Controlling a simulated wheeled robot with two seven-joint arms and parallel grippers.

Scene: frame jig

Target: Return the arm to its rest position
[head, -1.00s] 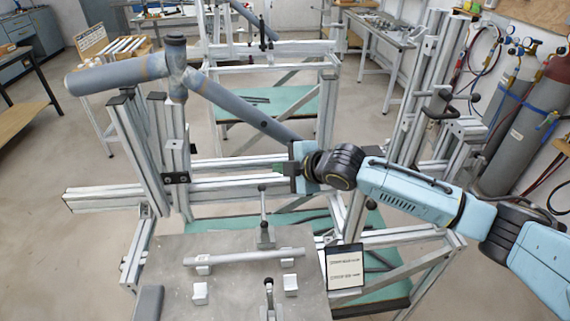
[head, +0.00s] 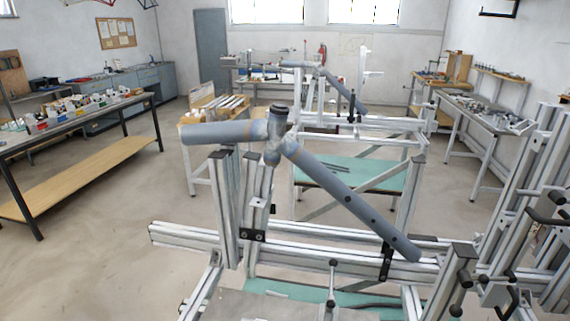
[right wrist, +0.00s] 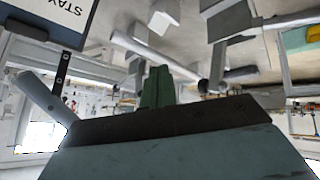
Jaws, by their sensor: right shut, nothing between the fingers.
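My right gripper shows only in the right wrist view (right wrist: 158,87). Its green fingers are together with nothing between them, in free air. Neither arm shows in the head view. A grey-blue tube frame (head: 277,135) with a joint, one near-level tube and one sloping tube rests on the aluminium jig (head: 228,205). The sloping tube's lower end lies near a black bracket at the right of the jig. My left gripper is out of view.
A printed sign (right wrist: 62,18) is close at the upper left of the right wrist view, with a loose light tube (right wrist: 152,54) beyond. A second jig (head: 410,150) stands behind. A workbench (head: 75,120) is at left. Floor between is clear.

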